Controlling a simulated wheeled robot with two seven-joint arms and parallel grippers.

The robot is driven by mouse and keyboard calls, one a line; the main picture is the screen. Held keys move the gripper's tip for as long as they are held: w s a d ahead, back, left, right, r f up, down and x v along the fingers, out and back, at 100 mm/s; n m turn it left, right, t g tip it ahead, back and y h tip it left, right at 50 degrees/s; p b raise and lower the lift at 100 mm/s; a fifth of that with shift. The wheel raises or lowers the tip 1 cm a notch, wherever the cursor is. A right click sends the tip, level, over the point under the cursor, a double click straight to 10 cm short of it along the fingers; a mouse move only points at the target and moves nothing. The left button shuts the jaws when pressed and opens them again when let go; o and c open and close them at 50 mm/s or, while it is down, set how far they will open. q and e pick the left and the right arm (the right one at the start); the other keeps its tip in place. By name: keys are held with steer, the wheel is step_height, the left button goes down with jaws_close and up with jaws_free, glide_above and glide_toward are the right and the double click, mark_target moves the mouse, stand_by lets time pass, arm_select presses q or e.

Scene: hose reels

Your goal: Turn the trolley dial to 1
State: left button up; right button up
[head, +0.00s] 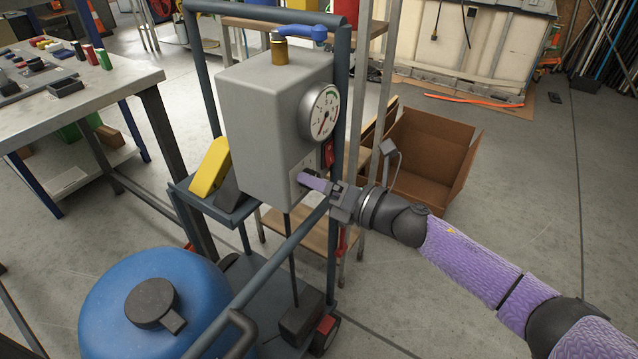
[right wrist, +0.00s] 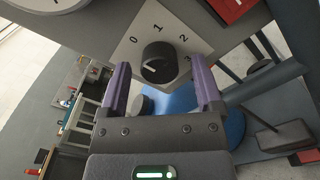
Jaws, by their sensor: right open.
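The trolley dial is a black round knob (right wrist: 159,62) on a white plate (right wrist: 135,57) marked 0, 1, 2 and 3, seen in the right wrist view. A pale mark shows on the knob, but I cannot tell which number it points to. My right gripper (right wrist: 160,66) is open, with its purple fingers on either side of the knob; I cannot tell if they touch it. In the head view my right gripper (head: 308,181) is at the lower front of the grey box (head: 262,125) on the trolley and mostly hides the dial. My left gripper is out of view.
A round gauge (head: 322,113) and a red part (head: 328,153) sit above the dial on the box. A blue-handled valve (head: 300,34) is on top. A blue tank (head: 105,308), a workbench (head: 125,78) and an open cardboard box (head: 440,150) stand around the trolley.

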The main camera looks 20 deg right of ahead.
jaws_close()
arm_select(q)
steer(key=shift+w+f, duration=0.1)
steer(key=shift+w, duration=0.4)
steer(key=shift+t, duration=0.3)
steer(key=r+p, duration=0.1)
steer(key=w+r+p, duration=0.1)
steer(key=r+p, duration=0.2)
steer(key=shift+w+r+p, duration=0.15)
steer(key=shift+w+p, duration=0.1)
steer(key=shift+p, duration=0.15)
arm_select(e)
steer(key=m, duration=0.9)
steer(key=shift+m, duration=0.3)
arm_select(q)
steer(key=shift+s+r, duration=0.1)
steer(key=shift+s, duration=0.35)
